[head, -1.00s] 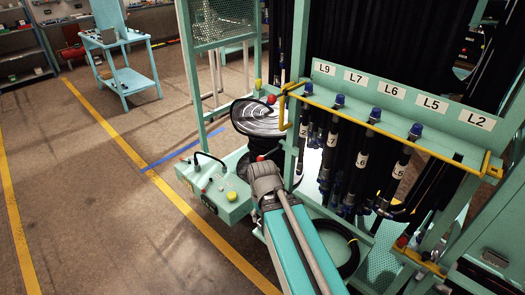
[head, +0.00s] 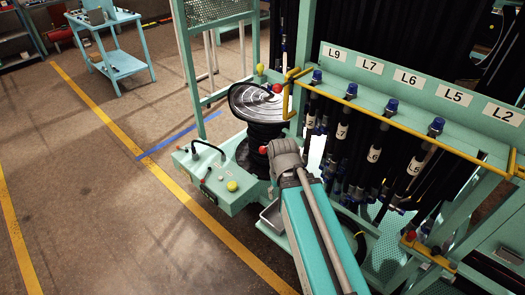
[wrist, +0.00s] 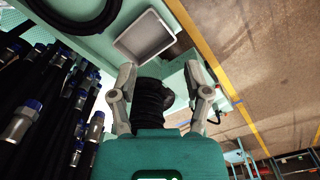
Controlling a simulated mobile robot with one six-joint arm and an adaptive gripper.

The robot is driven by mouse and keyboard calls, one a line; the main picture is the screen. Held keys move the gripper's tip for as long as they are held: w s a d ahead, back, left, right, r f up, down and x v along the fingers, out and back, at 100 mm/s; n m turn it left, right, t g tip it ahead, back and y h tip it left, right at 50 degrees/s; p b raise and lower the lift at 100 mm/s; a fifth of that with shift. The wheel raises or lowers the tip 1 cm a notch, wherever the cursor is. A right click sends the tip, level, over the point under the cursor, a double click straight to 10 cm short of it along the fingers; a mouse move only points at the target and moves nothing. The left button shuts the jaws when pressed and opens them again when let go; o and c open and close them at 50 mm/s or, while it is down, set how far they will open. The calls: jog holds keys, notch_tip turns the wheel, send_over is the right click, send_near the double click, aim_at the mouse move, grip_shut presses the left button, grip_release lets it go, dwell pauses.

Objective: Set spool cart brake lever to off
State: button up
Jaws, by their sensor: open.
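The spool cart (head: 215,193) stands left of the hose rack, with a mint-green base and a black spool (head: 262,100) above it. On the base are a black bent handle (head: 208,148), a yellow knob (head: 232,186) and small red parts. A red ball (head: 263,150) shows beside the spool column, and another red ball (head: 277,88) shows at the spool top. I cannot tell which of these is the brake lever. My gripper (wrist: 160,75) is open and empty in the wrist view, with the dark spool column (wrist: 152,103) behind its fingers. In the head view my arm hides it.
The hose rack (head: 420,98) with yellow rails and several hanging hoses stands close on the right. A grey tray (wrist: 145,36) lies near the fingers in the wrist view. A mint table (head: 122,62) stands far left. The floor left of the cart is clear.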

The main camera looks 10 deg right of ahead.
jog(key=shift+o, duration=0.7)
jog(key=shift+w+f, duration=0.1)
jog(key=shift+f, duration=0.05)
jog(key=m+t+h+b, duration=0.95)
jog(key=h+b, duration=0.65)
jog(key=b, duration=1)
send_near(263, 150)
jog(key=a, duration=0.1)
jog(key=a+m+g, duration=0.1)
jog(key=a+g, duration=0.1)
jog(key=shift+w+a+f, duration=0.2)
jog(key=shift+a+f, duration=0.15)
jog(key=shift+f, duration=0.05)
jog(key=shift+d, duration=0.1)
jog(key=x, duration=1.3)
jog(key=shift+w+d+r, duration=0.15)
jog(key=shift+w+d, duration=0.05)
jog(key=shift+d, duration=0.1)
